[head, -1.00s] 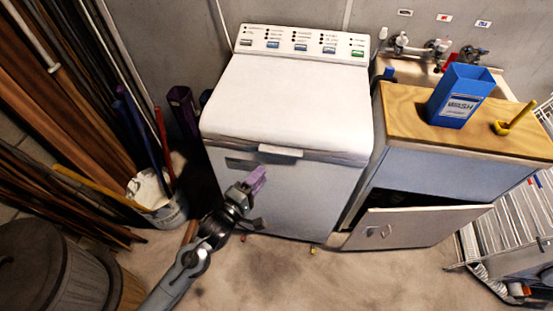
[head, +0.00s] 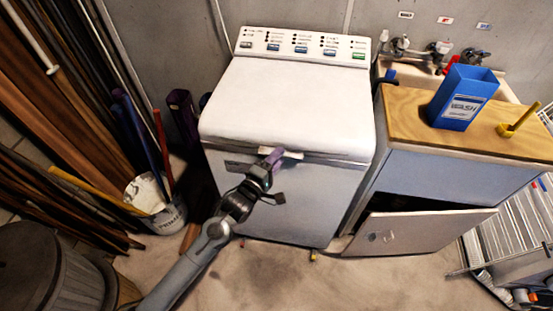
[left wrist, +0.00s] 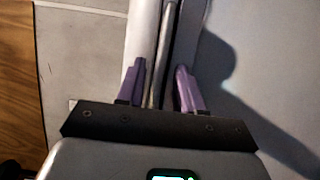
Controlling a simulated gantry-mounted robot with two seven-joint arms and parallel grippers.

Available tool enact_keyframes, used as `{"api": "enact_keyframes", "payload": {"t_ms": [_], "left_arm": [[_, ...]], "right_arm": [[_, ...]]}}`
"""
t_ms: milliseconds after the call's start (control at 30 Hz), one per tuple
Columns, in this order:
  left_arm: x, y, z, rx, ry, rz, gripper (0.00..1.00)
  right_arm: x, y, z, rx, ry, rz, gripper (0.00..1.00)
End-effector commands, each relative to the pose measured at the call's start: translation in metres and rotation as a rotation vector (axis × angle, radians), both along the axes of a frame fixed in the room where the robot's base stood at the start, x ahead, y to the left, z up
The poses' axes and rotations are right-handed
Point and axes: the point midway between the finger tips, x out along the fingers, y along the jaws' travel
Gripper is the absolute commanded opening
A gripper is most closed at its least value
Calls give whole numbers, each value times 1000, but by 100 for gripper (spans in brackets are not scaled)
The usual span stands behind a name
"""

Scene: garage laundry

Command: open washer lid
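The washer (head: 285,185) is a white top-loader against the wall. Its lid (head: 287,105) lies closed and flat. A small white handle (head: 293,154) sticks out at the lid's front edge. My left gripper (head: 273,157) is at the left part of this handle, with its purple fingers overlapping it. In the left wrist view, the two purple fingers (left wrist: 160,86) stand apart, with a pale strip (left wrist: 145,45) and a narrow grey bar between or behind them. I cannot tell whether they touch the handle. My right gripper is not in view.
A cabinet with a wooden top (head: 400,115) and an open lower door (head: 415,231) stands right of the washer. A blue wash box (head: 462,97) is on top. A bucket (head: 163,215) with poles stands at the left. The floor in front is mostly clear.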

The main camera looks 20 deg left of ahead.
Motion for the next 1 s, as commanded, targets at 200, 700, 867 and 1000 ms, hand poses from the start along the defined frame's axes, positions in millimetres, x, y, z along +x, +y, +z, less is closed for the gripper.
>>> {"api": "enact_keyframes", "payload": {"t_ms": [200, 700, 867, 1000], "left_arm": [[0, 0, 0, 0, 0, 0, 19], [0, 0, 0, 0, 0, 0, 0], [0, 0, 0, 0, 0, 1, 0], [0, 0, 0, -1, 1, 1, 0]], "right_arm": [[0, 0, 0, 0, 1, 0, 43], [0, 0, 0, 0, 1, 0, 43], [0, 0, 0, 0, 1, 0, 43], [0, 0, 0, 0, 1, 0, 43]]}}
